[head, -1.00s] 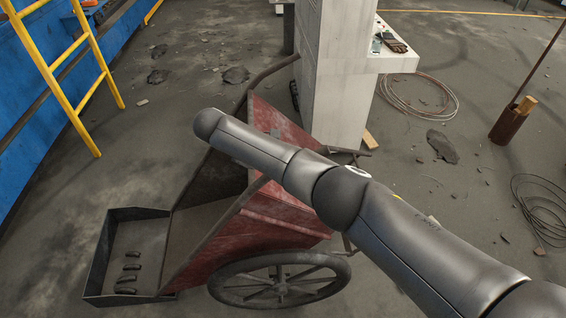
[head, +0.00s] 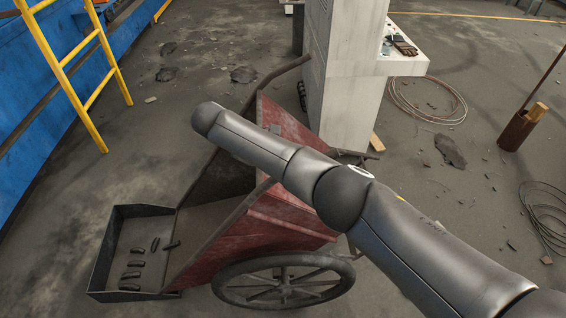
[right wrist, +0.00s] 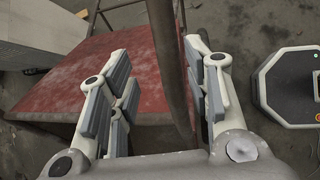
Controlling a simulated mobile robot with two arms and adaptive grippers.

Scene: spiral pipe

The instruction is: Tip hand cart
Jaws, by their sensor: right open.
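The red hand cart (head: 290,208) with dark spoked wheels is tilted, its open end down at the dark tray (head: 105,262) at lower left in the head view. Several small black pieces (head: 132,263) lie in the tray. One black piece (head: 172,245) is at the lip between cart and tray. My right arm crosses over the cart and hides part of it. In the right wrist view my right gripper (right wrist: 158,60) is open, with a dark cart bar (right wrist: 166,40) running between its fingers and the red cart side behind. Contact cannot be told. My left gripper is not in view.
A pale cabinet (head: 345,75) with a side shelf stands right behind the cart. A yellow ladder (head: 75,60) and blue structure are at the left. Cable coils (head: 428,100) and a rusty pot with a rod (head: 520,130) are at the right. Floor left of the cart is mostly clear.

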